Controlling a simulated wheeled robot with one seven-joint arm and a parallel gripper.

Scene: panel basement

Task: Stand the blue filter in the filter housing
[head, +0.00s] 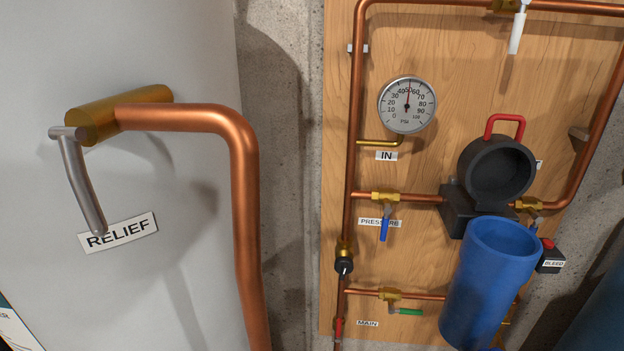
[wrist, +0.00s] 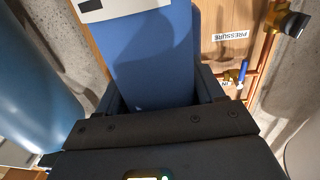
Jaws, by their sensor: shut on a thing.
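My gripper (wrist: 162,82) shows in the wrist view, with dark fingers on both sides of a blue body. It is shut on the blue filter (wrist: 155,75); where the filter ends and any blue behind it begins is hard to tell. In the head view my gripper is out of sight. The filter housing (head: 490,285) is an open-topped blue cylinder at lower right. Its black round lid (head: 497,172) with a red handle is tipped up above it. The housing's inside bottom is hidden. A blue sliver shows at the bottom edge below the housing.
Copper pipes (head: 355,120) with small valves and a pressure gauge (head: 407,104) run over the wooden panel around the housing. A BLEED button box (head: 550,257) sits close at the housing's right. A thick copper relief pipe (head: 240,200) stands out at left. A blue tank (wrist: 35,85) is at left in the wrist view.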

